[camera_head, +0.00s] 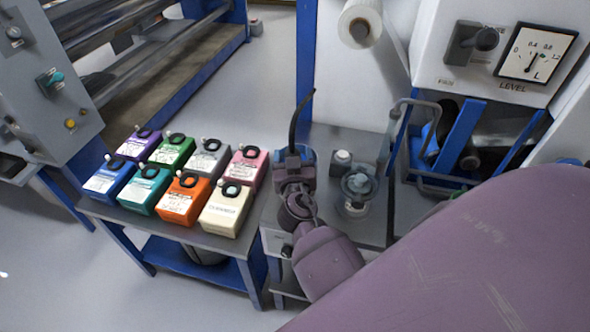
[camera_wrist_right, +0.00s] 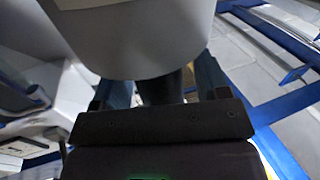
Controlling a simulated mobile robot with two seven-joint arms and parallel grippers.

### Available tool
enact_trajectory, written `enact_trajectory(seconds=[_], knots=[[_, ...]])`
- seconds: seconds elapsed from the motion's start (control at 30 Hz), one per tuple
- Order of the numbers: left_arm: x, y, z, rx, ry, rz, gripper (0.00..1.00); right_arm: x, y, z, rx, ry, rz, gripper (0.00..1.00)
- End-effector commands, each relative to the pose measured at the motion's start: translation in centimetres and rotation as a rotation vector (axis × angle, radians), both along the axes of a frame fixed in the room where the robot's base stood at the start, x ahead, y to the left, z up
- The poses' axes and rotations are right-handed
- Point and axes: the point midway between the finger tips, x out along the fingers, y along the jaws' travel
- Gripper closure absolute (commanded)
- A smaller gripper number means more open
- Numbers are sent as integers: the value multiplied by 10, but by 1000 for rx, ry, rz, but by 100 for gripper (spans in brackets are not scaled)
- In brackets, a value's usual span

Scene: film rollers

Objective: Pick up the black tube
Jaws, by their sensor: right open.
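A thin, curved black piece, which looks like the black tube (camera_head: 299,115), rises from beside my right gripper and leans slightly right at its top. My right gripper (camera_head: 294,165) is over the grey bench at the center, at the lower end of this piece. In the right wrist view its two blue-grey fingers (camera_wrist_right: 157,85) are apart. A dark shape (camera_wrist_right: 165,88) shows between them, behind a large pale rounded surface (camera_wrist_right: 135,35). I cannot tell whether the fingers touch the dark shape. My left gripper is not in view.
Several colored containers (camera_head: 182,197) with black caps crowd the table on the left. A clear glass-like vessel (camera_head: 357,188) stands on the bench (camera_head: 375,145) just right of the gripper. A machine with a level gauge (camera_head: 535,52) is at upper right.

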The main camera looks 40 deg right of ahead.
Motion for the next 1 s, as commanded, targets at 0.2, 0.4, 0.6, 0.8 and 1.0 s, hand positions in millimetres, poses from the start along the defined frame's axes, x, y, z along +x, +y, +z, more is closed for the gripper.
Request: enact_trajectory(seconds=[0.2,0.4,0.6,0.8,1.0], knots=[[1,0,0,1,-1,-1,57,0,0,0,0,0,0,38],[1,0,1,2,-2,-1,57,0,0,0,0,0,0,68],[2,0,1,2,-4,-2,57,0,0,1,-1,-2,1,83],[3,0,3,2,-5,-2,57,0,0,5,-1,-3,0,83],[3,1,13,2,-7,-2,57,0,0,32,1,-6,0,83]])
